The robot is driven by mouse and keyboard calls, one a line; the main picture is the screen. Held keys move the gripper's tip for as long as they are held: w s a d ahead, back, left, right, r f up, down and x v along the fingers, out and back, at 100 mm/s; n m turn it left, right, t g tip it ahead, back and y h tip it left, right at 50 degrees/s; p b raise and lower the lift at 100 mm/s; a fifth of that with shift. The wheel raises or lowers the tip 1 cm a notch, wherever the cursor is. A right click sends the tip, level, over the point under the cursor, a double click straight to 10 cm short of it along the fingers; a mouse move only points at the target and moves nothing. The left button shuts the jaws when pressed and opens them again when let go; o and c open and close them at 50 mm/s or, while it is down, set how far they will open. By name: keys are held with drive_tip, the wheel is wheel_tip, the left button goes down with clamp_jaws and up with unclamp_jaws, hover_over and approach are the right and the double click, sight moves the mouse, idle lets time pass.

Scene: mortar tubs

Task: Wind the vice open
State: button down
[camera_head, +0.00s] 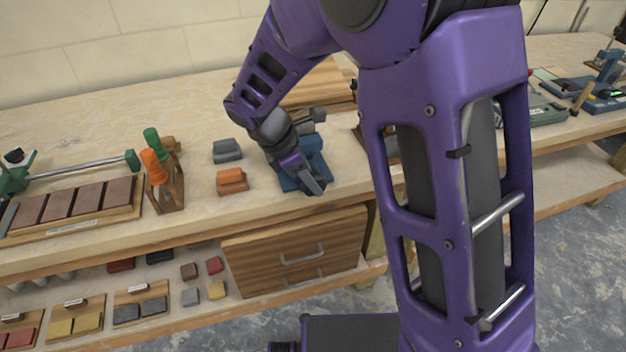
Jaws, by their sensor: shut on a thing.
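The blue vice (318,163) stands at the front edge of the wooden workbench, partly covered by my wrist and gripper. My gripper (311,186) reaches down over the front of the vice. It is shut on the vice's handle, which is mostly hidden by the fingers. The grey upper part of the vice shows just behind my wrist. How far apart the vice's jaws are cannot be made out.
An orange block (231,181) and a grey block (227,151) sit left of the vice. A rack with green and orange-handled tools (164,185) stands further left. Wooden boards (318,87) lie behind. A drawer (297,252) is below the bench top.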

drive_tip(key=h, duration=0.2)
drive_tip(key=t+h, duration=0.1)
drive_tip(key=h, duration=0.3)
drive_tip(key=shift+a+f+t, duration=0.2)
drive_tip(key=shift+a+t, duration=0.15)
drive_tip(key=shift+t, duration=0.05)
drive_tip(key=h, duration=0.2)
drive_tip(key=t+h, duration=0.1)
drive_tip(key=h, duration=0.2)
drive_tip(key=shift+a+f+t+h, duration=0.1)
drive_tip(key=shift+f+t+h, duration=0.1)
drive_tip(key=shift+t+h, duration=0.1)
drive_tip(key=c, duration=0.7)
unclamp_jaws()
drive_tip(key=shift+w, duration=0.1)
drive_tip(key=shift+o, duration=0.2)
drive_tip(key=shift+f, duration=0.1)
drive_tip(key=v, duration=1.7)
drive_tip(key=shift+a+f, duration=0.15)
